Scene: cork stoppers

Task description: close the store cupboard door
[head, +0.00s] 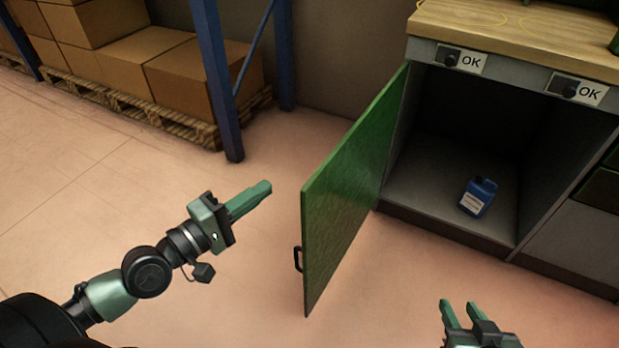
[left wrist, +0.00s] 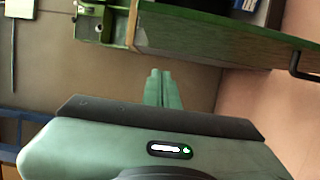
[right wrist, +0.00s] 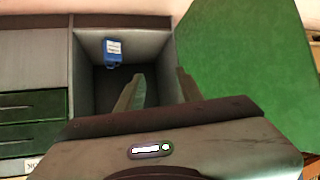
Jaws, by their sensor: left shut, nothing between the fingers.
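The green cupboard door (head: 345,195) stands wide open, swung out to the left of the cupboard (head: 440,150). Its black handle (head: 298,259) is on the outer face near the free edge. The door also shows in the left wrist view (left wrist: 220,42) and the right wrist view (right wrist: 240,75). My left gripper (head: 262,190) is shut and empty, left of the door's outer face and apart from it. My right gripper (head: 461,309) is open and empty, in front of the cupboard, low in the head view; its spread fingers (right wrist: 160,88) show in the right wrist view.
A blue bottle (head: 478,196) stands inside the cupboard on its floor. A wooden worktop (head: 510,30) lies above. A blue rack post (head: 217,80) and boxes on pallets (head: 190,78) are at the back left. The floor (head: 110,190) left of the door is clear.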

